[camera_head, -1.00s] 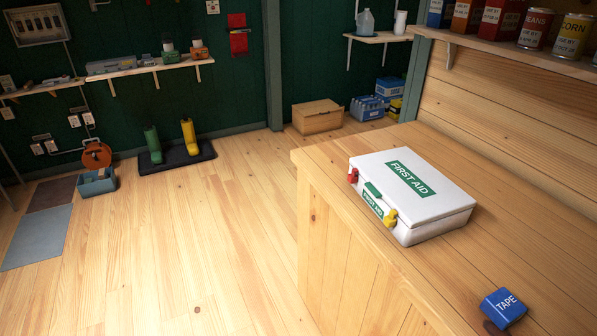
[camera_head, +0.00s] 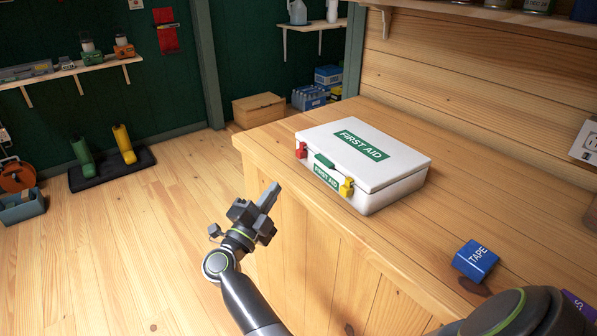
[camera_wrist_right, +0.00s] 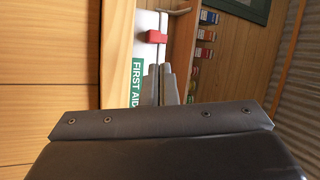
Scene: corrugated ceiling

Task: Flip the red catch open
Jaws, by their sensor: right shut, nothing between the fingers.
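The white first aid box (camera_head: 385,184) sits closed on the wooden counter, with a green handle (camera_head: 324,161) on its front. The red catch (camera_head: 301,150) is at the left end of the front, and the yellow catch (camera_head: 346,187) is at the right end. My right gripper (camera_head: 271,193) is shut and empty, in front of the counter edge, below and apart from the red catch. In the right wrist view the red catch (camera_wrist_right: 156,37) lies across the lid seam, beyond the closed fingertips (camera_wrist_right: 167,70). My left gripper is not in view.
A blue tape box (camera_head: 475,261) lies on the counter (camera_head: 420,235) to the right of the first aid box. The counter's front edge runs close to the gripper. A shelf (camera_head: 470,22) with cans overhangs the back. Open floor (camera_head: 130,250) lies to the left.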

